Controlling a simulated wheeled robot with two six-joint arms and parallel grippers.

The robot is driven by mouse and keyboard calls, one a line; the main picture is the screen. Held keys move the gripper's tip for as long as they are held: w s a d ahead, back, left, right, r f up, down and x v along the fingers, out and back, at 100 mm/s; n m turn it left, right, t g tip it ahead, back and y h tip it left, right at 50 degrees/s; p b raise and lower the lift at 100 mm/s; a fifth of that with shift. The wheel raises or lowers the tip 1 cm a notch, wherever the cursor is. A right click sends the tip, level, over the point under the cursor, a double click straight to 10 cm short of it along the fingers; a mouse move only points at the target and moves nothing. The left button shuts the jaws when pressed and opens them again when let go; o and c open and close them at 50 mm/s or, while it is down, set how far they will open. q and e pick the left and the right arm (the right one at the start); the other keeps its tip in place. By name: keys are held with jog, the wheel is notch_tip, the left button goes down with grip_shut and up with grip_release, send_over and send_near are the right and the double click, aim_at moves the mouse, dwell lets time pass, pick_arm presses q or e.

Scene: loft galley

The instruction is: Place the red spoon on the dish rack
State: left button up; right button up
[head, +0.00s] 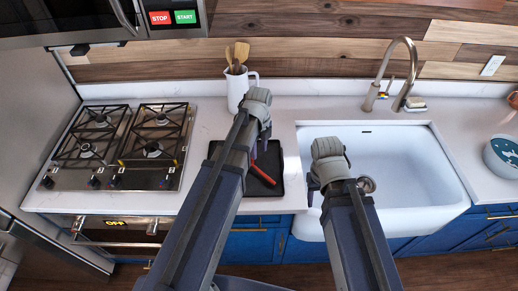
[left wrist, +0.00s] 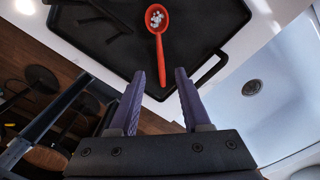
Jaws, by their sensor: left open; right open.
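The red spoon (head: 263,176) lies on a flat black tray (head: 270,190) with a raised rim, left of the sink. In the left wrist view, the spoon (left wrist: 160,52) has pale marks in its bowl, and its handle points toward my fingers. The black tray (left wrist: 200,30) there has a loop handle; I cannot tell whether it is the dish rack. My left gripper (left wrist: 161,85) is open and empty, its fingertips by the handle end, not closed on it. My left gripper (head: 254,150) partly hides the tray in the head view. My right gripper (head: 312,188) is open over the sink's left edge.
The white sink (head: 400,185) and its tap (head: 408,75) are at the right. A gas hob (head: 120,145) is at the left. A white jug (head: 238,88) of wooden utensils stands behind the tray. A bowl (head: 503,155) sits at the far right.

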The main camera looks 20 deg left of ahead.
pick_arm(q)
jog(key=s+d+n, duration=0.5)
jog(key=s+n, duration=0.2)
jog(key=n, duration=0.3)
jog(key=s+d+r+n+y, duration=0.1)
jog(key=s+d+n, duration=0.4)
jog(key=n, duration=0.5)
jog(key=shift+s+d+r, duration=0.2)
jog(key=shift+s+r, duration=0.05)
jog(key=shift+s, duration=0.9)
pick_arm(e)
jog(key=shift+r, duration=0.7)
pick_arm(q)
notch_tip(320, 180, down, 9)
jog(key=b, duration=0.8)
jog(key=shift+b, duration=0.35)
pick_arm(e)
notch_tip(320, 180, down, 9)
pick_arm(q)
jog(key=shift+f, duration=0.1)
pick_arm(e)
jog(key=shift+f, duration=0.1)
